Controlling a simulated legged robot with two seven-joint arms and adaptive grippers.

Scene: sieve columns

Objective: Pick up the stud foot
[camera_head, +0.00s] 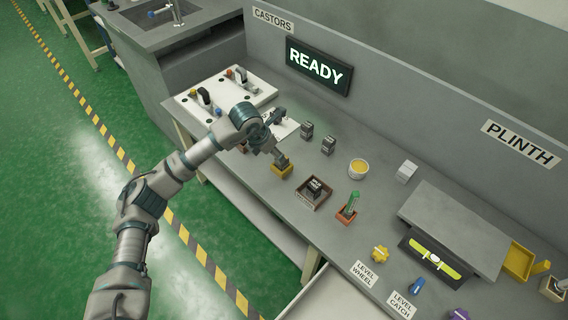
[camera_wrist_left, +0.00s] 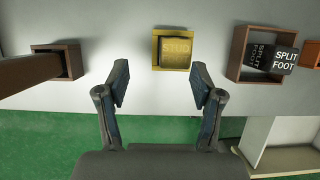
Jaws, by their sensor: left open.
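In the head view the stud foot (camera_head: 281,161) shows in the yellow tray (camera_head: 281,172) near the bench's front edge. My left gripper (camera_wrist_left: 160,84) is open and empty. Its two fingers are apart, with the stud foot beyond and between them in the wrist view, not touching it there. In the head view the gripper is just above and behind the stud foot, partly hiding it. My right gripper is not in view.
A split foot (camera_wrist_left: 284,60) sits in a brown tray (camera_wrist_left: 234,52) to the right. A brown box (camera_wrist_left: 73,58) stands left, with a brown bar across it. In the head view, a green part (camera_head: 352,200), a yellow bowl (camera_head: 358,168) and two dark blocks (camera_head: 328,145) stand nearby.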

